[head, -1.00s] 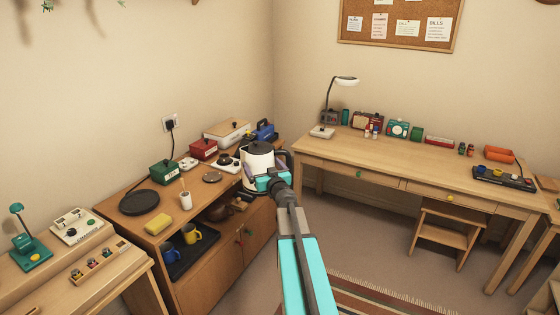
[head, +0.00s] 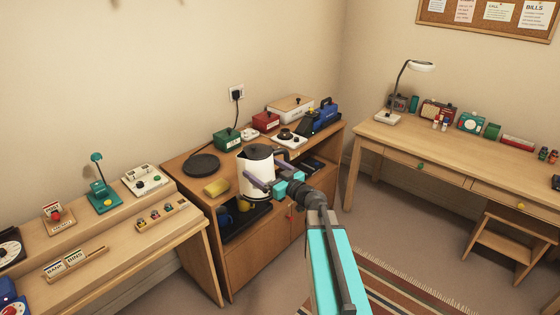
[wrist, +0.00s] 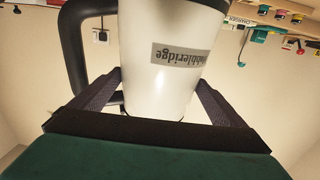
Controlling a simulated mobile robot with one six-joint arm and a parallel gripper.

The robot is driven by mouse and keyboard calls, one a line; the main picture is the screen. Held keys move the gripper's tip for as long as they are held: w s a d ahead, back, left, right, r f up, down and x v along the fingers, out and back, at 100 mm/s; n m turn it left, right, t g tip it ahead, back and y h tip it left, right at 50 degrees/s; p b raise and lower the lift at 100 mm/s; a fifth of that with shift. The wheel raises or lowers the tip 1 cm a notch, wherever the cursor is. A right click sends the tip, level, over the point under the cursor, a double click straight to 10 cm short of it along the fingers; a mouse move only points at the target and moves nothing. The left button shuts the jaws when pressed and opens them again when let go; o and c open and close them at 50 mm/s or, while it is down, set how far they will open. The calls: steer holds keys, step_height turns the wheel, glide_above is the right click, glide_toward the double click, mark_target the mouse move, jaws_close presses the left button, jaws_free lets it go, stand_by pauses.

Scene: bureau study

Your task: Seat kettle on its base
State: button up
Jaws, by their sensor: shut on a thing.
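The white kettle (head: 256,172) with a black lid and black handle is upright in my gripper (head: 264,184). In the wrist view the fingers are on both sides of the kettle's white body (wrist: 165,85), with its grey label between them and the handle at the left. In the head view the kettle appears in front of the sideboard's front edge, hiding part of its top. A flat black round disc (head: 201,165), which looks like the kettle base, lies bare on the sideboard top to the kettle's left. The kettle is apart from it.
A yellow sponge (head: 216,187) lies on the sideboard (head: 187,175) between disc and kettle. A green box (head: 228,139) stands right of the disc, below a wall socket (head: 237,94). Mugs on a dark tray (head: 246,222) are on the lower shelf. A desk stands at right.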

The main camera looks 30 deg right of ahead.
steer(key=s+a+n+g+y, duration=0.3)
steer(key=s+a, duration=0.3)
steer(key=a, duration=0.3)
steer(key=s+a+f+n+g+y, duration=0.1)
steer(key=s+a+n+g+y, duration=0.2)
steer(key=s+a+y, duration=0.3)
steer(key=a+n, duration=0.1)
steer(key=a, duration=0.2)
steer(key=shift+f+g, duration=0.3)
steer(key=shift+g, duration=0.1)
steer(key=shift+s, duration=0.2)
